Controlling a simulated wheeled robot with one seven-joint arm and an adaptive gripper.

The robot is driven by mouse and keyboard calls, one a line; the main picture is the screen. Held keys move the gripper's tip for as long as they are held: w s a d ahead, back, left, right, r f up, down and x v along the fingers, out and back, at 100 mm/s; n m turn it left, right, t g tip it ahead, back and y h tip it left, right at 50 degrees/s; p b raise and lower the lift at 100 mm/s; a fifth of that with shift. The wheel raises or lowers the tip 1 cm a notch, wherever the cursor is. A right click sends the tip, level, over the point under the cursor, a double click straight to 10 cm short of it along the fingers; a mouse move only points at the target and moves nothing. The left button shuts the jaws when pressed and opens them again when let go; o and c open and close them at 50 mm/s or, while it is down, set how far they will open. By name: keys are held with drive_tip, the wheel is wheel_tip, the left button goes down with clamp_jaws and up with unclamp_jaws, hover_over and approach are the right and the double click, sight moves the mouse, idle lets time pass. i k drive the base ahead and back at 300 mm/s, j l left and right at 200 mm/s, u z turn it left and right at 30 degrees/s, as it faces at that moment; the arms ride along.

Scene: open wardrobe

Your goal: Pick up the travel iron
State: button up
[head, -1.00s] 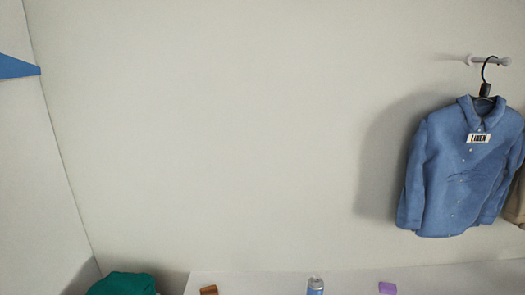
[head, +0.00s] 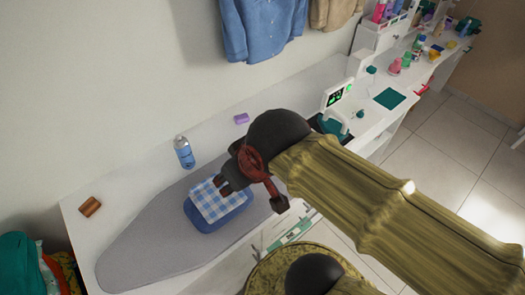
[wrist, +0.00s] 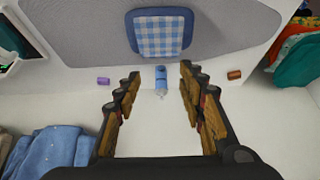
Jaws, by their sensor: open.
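I cannot pick out the travel iron with certainty. A small teal appliance (head: 333,124) sits by a white unit with a lit green display (head: 338,93), partly hidden behind my arm; its kind is unclear. My gripper (head: 250,194) is open and empty, above the ironing board by the folded cloth.
A grey ironing board (head: 130,245) carries a blue-checked cloth (head: 217,200) on a blue pad. Shirts (head: 262,28) hang above. Clothes (head: 25,262) lie at left.

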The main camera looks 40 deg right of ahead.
sight(327, 126)
drive_tip(key=z, duration=1.8)
